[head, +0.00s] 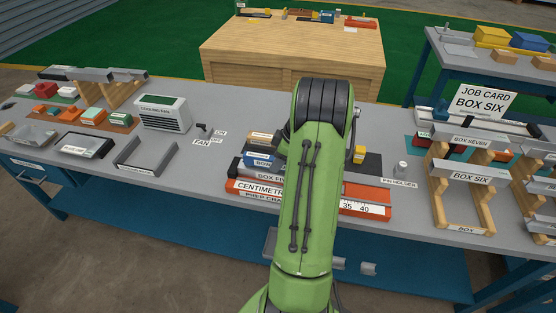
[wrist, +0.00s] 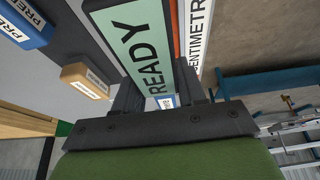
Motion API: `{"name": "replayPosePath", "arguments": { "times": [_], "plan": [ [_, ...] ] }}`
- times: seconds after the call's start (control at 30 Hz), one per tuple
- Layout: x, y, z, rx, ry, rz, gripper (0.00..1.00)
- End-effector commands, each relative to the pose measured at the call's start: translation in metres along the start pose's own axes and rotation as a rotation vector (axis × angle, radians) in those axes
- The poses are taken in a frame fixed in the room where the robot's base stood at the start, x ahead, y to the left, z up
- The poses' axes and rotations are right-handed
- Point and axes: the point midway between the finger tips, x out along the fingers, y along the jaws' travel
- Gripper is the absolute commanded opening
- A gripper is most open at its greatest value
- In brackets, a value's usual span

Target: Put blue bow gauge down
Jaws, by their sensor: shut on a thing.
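My gripper (wrist: 160,92) shows in the wrist view with its dark fingers closed around a small blue piece with a white label, which I take for the blue bow gauge (wrist: 166,101). Most of this piece is hidden by the fingers and by a pale green READY plate (wrist: 133,45). In the head view my green arm covers the gripper and what it holds. A blue block with a white label (head: 258,160) lies left of my arm in the head view, beside a tan block (head: 262,138). I cannot tell whether the held piece touches anything.
An orange-red centimetre rule (head: 365,208) lies along the bench's front edge. A pin holder (head: 401,169) stands to the right, near wooden box racks (head: 460,192). A fan switch (head: 203,131) and a grey U-shaped frame (head: 146,157) are left. Bare bench shows between them.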

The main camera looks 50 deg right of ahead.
Motion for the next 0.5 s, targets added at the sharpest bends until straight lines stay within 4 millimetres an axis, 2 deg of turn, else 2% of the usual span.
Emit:
{"name": "replayPosePath", "arguments": {
  "times": [0.07,0.1,0.2,0.23,0.5],
  "plan": [
    [0.0036,0.0002,0.0013,-0.001,0.0,0.001,0.0],
    [0.0027,0.0,0.0011,0.0,0.0,0.0,0.46],
    [0.0023,0.0,0.0009,0.0,0.0,0.0,0.62],
    [0.0023,0.0,0.0008,0.0,0.0,0.0,0.66],
    [0.0012,0.0,0.0004,0.0,0.0,0.0,0.66]
  ]
}}
